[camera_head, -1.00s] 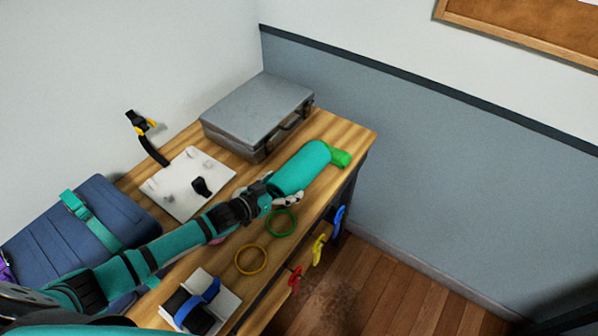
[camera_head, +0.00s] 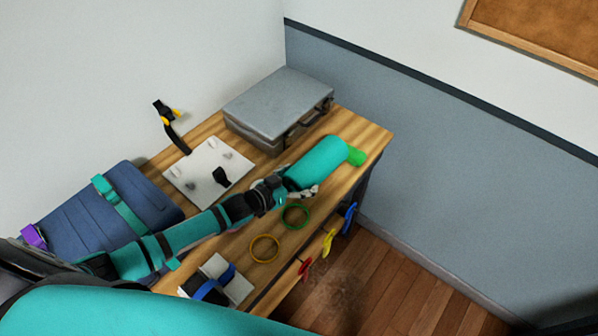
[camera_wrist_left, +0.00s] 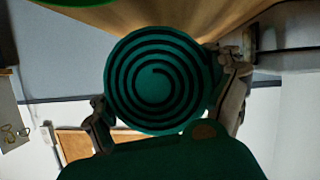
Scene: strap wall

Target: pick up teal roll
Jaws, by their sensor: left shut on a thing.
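The teal roll (camera_head: 320,161) is a thick cylinder at the right end of the wooden bench in the head view. My left gripper (camera_head: 294,187) is shut on its near end. In the left wrist view the roll's round end shows a dark spiral (camera_wrist_left: 155,80), with a finger on either side. Whether the roll touches the bench or hangs just above it, I cannot tell. A bright green thing (camera_head: 356,156) shows just beyond the roll's far end, partly hidden by it. My right gripper is out of view.
A grey case (camera_head: 278,103) stands behind the roll. A white board (camera_head: 208,172) with pegs lies left of it. Green (camera_head: 295,216) and yellow (camera_head: 264,249) rings lie near the front edge, where coloured hooks hang (camera_head: 329,242). A strapped blue case (camera_head: 80,225) is at left.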

